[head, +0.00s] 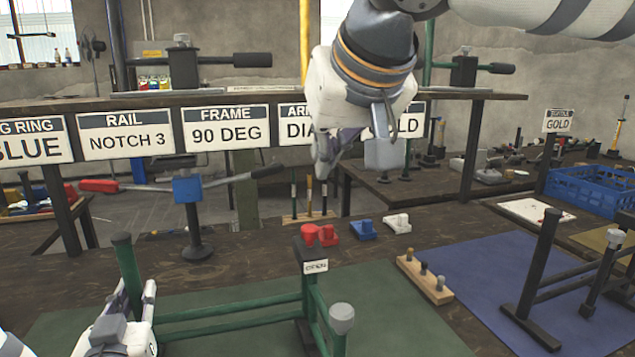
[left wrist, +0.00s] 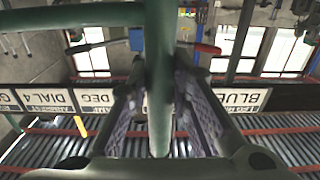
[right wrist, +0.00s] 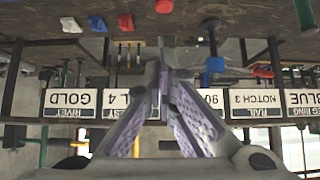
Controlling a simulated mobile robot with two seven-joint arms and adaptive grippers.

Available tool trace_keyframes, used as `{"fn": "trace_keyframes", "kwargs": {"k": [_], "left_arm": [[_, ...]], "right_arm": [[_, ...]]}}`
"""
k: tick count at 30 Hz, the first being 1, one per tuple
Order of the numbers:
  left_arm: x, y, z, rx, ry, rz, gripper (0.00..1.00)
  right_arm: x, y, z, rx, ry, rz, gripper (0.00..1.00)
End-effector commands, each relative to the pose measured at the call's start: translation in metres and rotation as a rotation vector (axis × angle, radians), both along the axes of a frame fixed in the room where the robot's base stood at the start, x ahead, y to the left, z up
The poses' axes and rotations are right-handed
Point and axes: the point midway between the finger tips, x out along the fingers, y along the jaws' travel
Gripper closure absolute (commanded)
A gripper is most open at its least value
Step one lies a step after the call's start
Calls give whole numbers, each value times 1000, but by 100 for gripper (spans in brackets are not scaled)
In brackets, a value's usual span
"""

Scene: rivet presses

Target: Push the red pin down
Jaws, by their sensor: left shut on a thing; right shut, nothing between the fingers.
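The red pin (head: 309,232) stands up from the top of a dark block (head: 309,252) with a small white label, at a corner of a green tubular frame (head: 230,322). A red knob (right wrist: 163,6) shows at the top edge of the right wrist view. My right gripper (head: 324,172) is shut and empty, pointing down, apart from the pin and above it in the head view. Its fingertips (right wrist: 166,50) meet in the right wrist view. My left gripper (head: 136,300) is shut on a green tube of the frame, which runs between its fingers in the left wrist view (left wrist: 160,80).
Red (head: 329,236), blue (head: 363,230) and white (head: 397,223) clamp-like pieces stand behind the block. A wooden pin holder (head: 425,279) is to its right. A blue lever press (head: 188,188) stands at left. A sign rail (head: 226,129) crosses behind my right gripper.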

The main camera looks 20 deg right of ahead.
Motion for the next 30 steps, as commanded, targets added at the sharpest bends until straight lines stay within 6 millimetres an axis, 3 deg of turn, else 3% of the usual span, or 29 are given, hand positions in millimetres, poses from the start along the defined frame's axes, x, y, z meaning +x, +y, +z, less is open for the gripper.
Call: {"fn": "trace_keyframes", "kwargs": {"k": [4, 12, 13, 15, 16, 25, 30], "left_arm": [[0, 0, 2, -4, -4, 0, 100], [0, 0, 2, -4, -5, 0, 100], [1, 0, 4, -8, -9, 0, 77], [1, 0, 3, -7, -9, 0, 61], [1, 0, 3, -7, -8, 0, 58], [-2, 0, -1, 1, 2, -1, 58], [-33, -1, -1, 0, 3, -2, 58]], "right_arm": [[-12, 0, 13, 1, -3, -1, 100], [-15, 0, 15, 1, -1, -1, 100], [-15, 0, 15, 1, -1, -1, 100], [-14, 0, 15, 1, -1, -1, 100], [-14, 0, 15, 1, -1, -1, 100], [-14, 0, 14, 1, -1, -1, 100], [-14, 0, 14, 1, -1, -1, 100]]}}
